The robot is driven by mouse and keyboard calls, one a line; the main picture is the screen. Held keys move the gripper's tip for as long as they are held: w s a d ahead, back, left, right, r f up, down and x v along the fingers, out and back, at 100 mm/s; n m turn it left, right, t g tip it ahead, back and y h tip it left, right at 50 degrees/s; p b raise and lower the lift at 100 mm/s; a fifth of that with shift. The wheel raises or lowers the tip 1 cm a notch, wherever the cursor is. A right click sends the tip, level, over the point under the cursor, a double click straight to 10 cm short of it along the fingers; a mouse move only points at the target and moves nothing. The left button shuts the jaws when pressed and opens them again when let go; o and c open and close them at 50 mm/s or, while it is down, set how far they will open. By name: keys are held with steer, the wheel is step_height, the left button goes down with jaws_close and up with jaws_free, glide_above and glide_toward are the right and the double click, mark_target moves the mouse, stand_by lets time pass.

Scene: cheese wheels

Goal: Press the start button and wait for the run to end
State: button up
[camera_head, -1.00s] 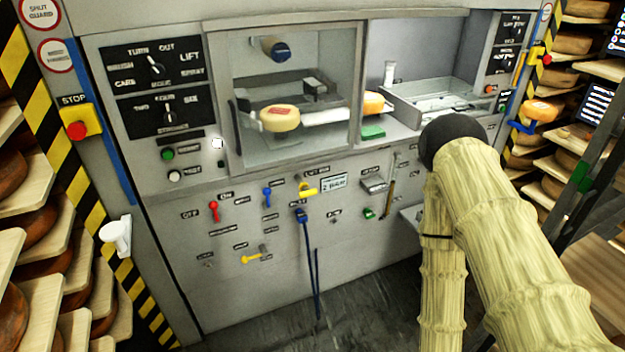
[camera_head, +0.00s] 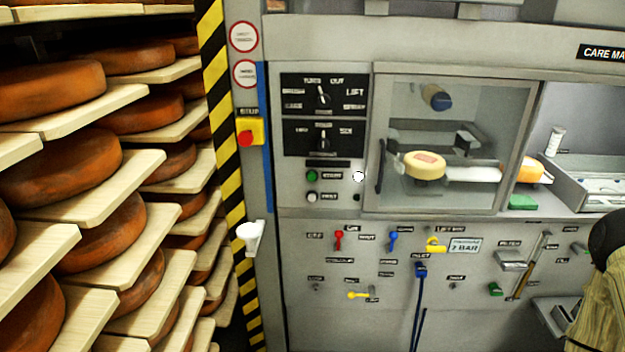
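The green button (camera_head: 311,176) sits on the machine's left panel with a small label beside it that I cannot read surely. A white button (camera_head: 311,197) is just below it. A white lit lamp (camera_head: 358,176) is to the right. Two black selector panels, the upper dial (camera_head: 323,97) and the lower dial (camera_head: 323,142), are above. Behind the closed-looking clear guard (camera_head: 455,105) a pale cheese wheel (camera_head: 424,170) with a reddish label sits on a support. Part of my arm shows at the lower right edge; my gripper is out of view.
A red stop button (camera_head: 246,138) on a yellow box is on the striped post at left. Racks with brown cheese wheels (camera_head: 65,170) fill the left side. Red lever (camera_head: 338,240), blue lever (camera_head: 393,240) and yellow valve (camera_head: 435,245) sit below. A white holder (camera_head: 250,237) juts out.

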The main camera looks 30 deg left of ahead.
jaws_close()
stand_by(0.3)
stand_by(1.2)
